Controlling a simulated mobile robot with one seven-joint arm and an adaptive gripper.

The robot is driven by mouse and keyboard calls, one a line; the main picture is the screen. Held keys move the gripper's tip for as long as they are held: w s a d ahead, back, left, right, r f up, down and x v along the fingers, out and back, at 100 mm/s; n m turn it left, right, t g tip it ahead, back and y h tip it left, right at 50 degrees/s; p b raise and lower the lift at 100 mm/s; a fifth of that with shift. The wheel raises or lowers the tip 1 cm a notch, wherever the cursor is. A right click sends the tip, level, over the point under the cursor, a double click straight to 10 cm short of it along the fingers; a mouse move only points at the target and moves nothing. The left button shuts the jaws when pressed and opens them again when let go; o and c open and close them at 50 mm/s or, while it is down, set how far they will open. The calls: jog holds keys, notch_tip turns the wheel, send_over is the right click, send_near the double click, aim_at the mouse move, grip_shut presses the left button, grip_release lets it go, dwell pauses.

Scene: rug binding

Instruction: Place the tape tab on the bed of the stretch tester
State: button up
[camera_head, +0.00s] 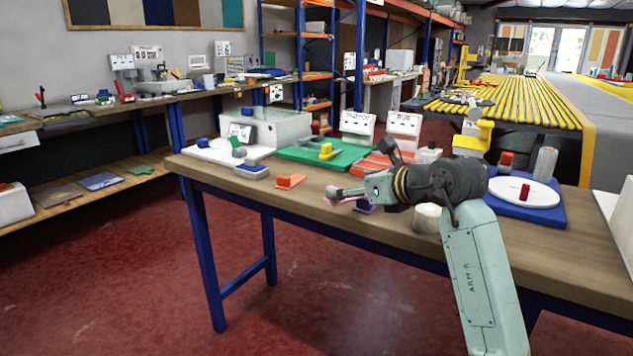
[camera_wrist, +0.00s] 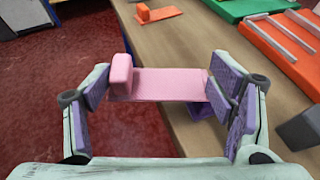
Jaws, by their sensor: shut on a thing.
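My gripper (camera_wrist: 158,92) is shut on a pink flat tab (camera_wrist: 170,84) with a raised end block, held crosswise between the purple finger pads. In the head view my gripper (camera_head: 338,195) holds the pink tab near the front edge of the bench. Which machine is the stretch tester I cannot tell for sure. A green-bed unit (camera_head: 300,155) with a yellow block stands behind, and an orange-red bed with pale rails (camera_wrist: 290,45) lies to its right. A similar orange tab (camera_head: 290,181) lies on the bench; it shows in the wrist view (camera_wrist: 157,13) too.
A purple piece (camera_wrist: 203,112) lies on the bench (camera_head: 330,215) below the held tab. A white roll (camera_head: 427,218) stands right of my gripper. A blue base with a white disc (camera_head: 535,193) sits further right. Bare wood shows around the orange tab.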

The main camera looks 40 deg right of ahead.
jog(key=shift+w+d+r, duration=0.1)
jog(key=shift+w+d, duration=0.1)
jog(key=shift+w, duration=0.1)
jog(key=p, duration=0.4)
send_over(322, 190)
jog(key=shift+s+f, duration=0.1)
jog(key=shift+f, duration=2.3)
jog(key=shift+f, duration=0.2)
jog(key=o, duration=1)
jog(key=shift+r, duration=0.1)
